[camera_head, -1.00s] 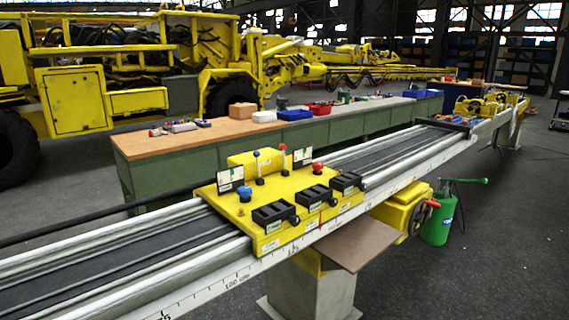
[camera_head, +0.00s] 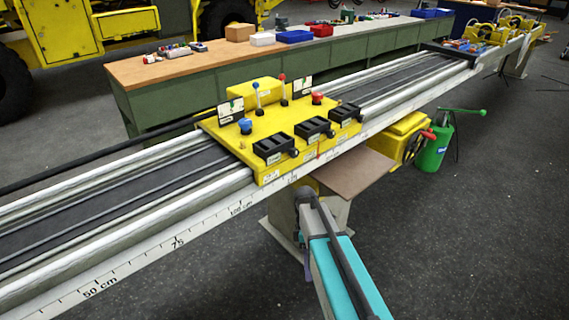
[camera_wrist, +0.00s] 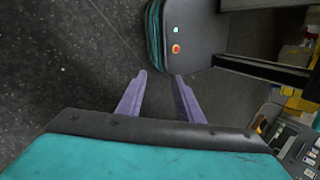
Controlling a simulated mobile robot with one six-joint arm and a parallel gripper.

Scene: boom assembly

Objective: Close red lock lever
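The yellow carriage (camera_head: 235,138) sits on the long rail. On it stand an upright lever with a red knob (camera_head: 282,88) and one with a blue knob (camera_head: 257,97). A low red knob (camera_head: 317,98) and a low blue knob (camera_head: 245,126) are also on it. A red handle (camera_head: 428,135) shows by the handwheel below the rail. I cannot tell which red part is the lock lever. My gripper's two purple fingers are apart with nothing between them in the wrist view (camera_wrist: 159,78). In the head view my arm is below and in front of the rail, away from the carriage top.
The rail (camera_head: 150,240) runs diagonally across the head view. A brown plate (camera_head: 350,176) juts out under the carriage. A green canister (camera_head: 432,150) stands right of the yellow handwheel unit (camera_head: 400,138). A workbench (camera_head: 190,68) stands behind. The floor at right is clear.

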